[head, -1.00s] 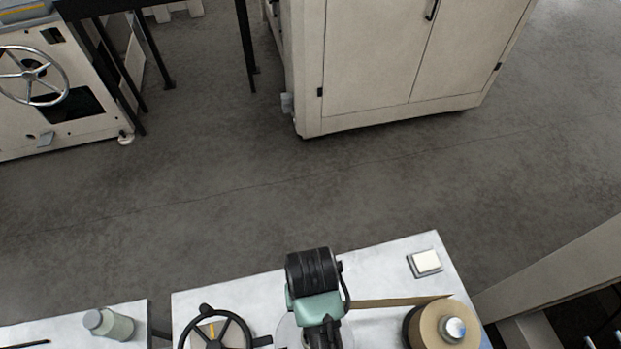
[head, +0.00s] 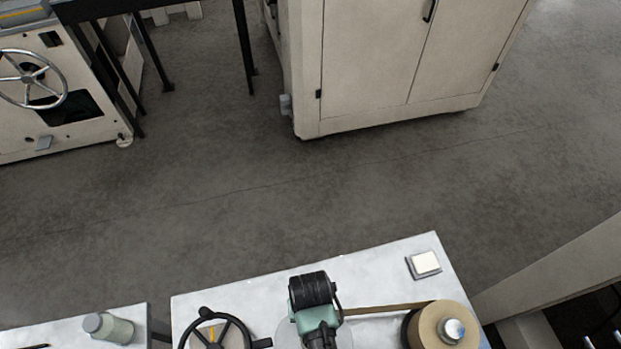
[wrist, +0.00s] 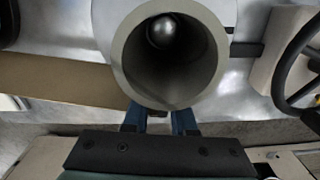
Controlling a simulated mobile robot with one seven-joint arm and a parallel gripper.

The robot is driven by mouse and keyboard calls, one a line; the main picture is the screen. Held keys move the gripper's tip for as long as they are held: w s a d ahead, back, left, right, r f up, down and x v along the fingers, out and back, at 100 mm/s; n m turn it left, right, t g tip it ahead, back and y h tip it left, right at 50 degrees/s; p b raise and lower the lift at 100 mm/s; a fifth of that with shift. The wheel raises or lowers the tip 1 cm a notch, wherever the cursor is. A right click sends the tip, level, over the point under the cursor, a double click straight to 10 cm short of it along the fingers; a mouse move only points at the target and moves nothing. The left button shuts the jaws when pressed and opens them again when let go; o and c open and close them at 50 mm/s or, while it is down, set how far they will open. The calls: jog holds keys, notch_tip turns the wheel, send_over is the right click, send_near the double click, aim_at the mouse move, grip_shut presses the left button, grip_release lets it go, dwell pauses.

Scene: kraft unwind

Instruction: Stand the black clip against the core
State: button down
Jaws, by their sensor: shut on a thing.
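The core (wrist: 120,52) is a grey-brown open tube seen from above in the wrist view, with a round metal spindle end (wrist: 162,30) down inside it. My gripper (wrist: 158,124) has its two blue fingers at the core's near side, partly hidden by the rim. They are a little apart and closed on a small dark piece (wrist: 156,113), which seems to be the black clip. Most of it is hidden, and I cannot tell whether it touches the core. In the head view my arm hides the core and the fingertips.
A brown paper strip (head: 375,309) runs from the kraft roll (head: 433,326) to behind my arm. A black handwheel (head: 222,326) stands left of my arm. A white-topped block (head: 424,264) sits at the table's back right. A bottle (head: 109,328) stands on the left table.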

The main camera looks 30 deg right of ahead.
jog(key=c, duration=0.7)
grip_release()
notch_tip(320, 180, up, 12)
jog(key=shift+r, duration=0.1)
